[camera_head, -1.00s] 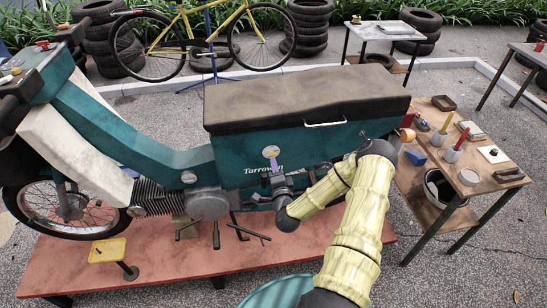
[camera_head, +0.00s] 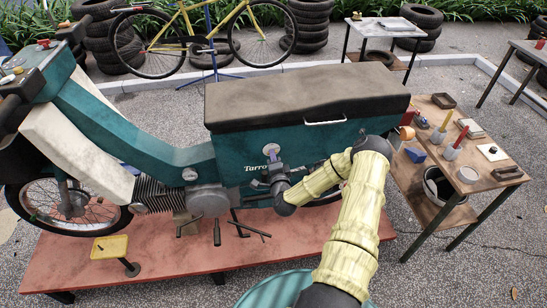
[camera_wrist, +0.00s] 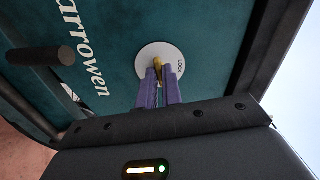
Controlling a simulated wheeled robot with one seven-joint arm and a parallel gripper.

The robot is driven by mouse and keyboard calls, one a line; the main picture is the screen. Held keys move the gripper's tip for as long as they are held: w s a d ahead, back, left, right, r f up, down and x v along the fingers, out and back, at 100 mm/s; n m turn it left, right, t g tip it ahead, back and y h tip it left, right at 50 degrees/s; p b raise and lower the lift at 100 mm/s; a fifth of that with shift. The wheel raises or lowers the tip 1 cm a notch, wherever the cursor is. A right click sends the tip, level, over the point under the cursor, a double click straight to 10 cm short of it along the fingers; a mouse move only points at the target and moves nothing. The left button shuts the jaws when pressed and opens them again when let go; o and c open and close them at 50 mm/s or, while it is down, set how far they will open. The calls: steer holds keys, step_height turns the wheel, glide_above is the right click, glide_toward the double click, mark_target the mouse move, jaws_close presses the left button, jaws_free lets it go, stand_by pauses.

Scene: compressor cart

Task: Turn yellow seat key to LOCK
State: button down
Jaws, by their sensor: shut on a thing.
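The yellow seat key (camera_wrist: 152,59) sits at a round white plate (camera_wrist: 146,52) on the teal side panel under the seat. The plate bears the word LOCK along its right edge in the wrist view. The purple fingers of my gripper (camera_wrist: 159,76) are shut on the key, covering part of it. The key's exact angle is hard to tell.
The moped (camera_head: 190,155) stands on a red platform (camera_head: 160,260). Its dark seat (camera_head: 305,95) has a pale handle (camera_head: 325,122) on the side. A dark peg (camera_wrist: 40,56) juts out near the gripper. A wooden tool table (camera_head: 470,185) stands at the right.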

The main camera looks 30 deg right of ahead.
steer(key=shift+n, duration=0.3)
steer(key=n+b, duration=0.5)
steer(key=n, duration=0.2)
steer(key=n+b, duration=0.5)
steer(key=n, duration=0.3)
steer(key=shift+s+f+b, duration=0.1)
steer(key=shift+f+b, duration=0.1)
steer(key=shift+b, duration=0.15)
steer(key=shift+n, duration=0.3)
steer(key=c, duration=1.6)
jaws_free()
steer(key=shift+o, duration=0.2)
steer(key=shift+r, duration=0.1)
steer(key=shift+a, duration=0.15)
